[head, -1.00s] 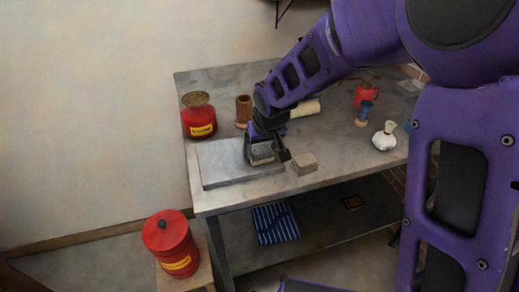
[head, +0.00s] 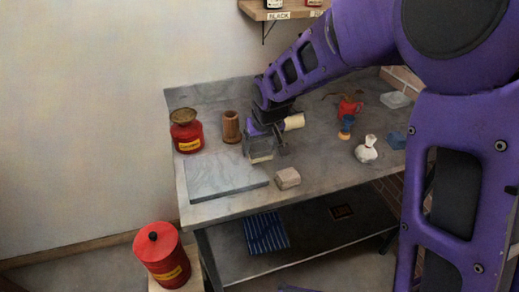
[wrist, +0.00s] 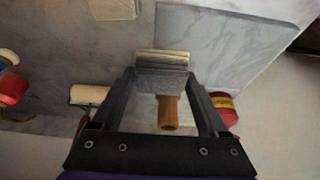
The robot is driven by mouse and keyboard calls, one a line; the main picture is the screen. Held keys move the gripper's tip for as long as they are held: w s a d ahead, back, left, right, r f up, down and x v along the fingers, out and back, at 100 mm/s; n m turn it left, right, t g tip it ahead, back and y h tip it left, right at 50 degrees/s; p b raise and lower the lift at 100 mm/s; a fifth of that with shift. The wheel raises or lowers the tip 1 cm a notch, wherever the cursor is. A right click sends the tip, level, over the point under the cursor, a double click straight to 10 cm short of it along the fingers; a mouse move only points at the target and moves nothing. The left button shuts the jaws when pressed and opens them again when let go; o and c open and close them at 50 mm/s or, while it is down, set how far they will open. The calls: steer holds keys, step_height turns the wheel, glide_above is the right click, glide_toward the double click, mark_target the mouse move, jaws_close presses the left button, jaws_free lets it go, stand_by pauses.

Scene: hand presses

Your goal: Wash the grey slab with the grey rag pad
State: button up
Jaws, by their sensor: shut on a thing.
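The grey slab (head: 222,178) lies flat on the left part of the worktable; it also shows in the wrist view (wrist: 222,42). My gripper (head: 261,150) is shut on the grey rag pad (head: 262,158), which has a pale lower edge. In the wrist view the pad (wrist: 162,72) sits between both fingertips (wrist: 162,80) and covers one corner of the slab. In the head view it is by the slab's back right corner. I cannot tell whether the pad touches the slab or table. My gripper partly hides the pad.
A pale block (head: 288,178) lies right of the slab. A red can (head: 186,134) and a brown wooden cylinder (head: 231,128) stand behind it. A cream roll (head: 293,122) is behind my gripper. A white pouch (head: 366,152) is further right. The table's front middle is clear.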

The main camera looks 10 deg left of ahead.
steer(key=shift+r+p, duration=0.7)
steer(key=shift+r, duration=0.7)
steer(key=shift+w+d, duration=0.1)
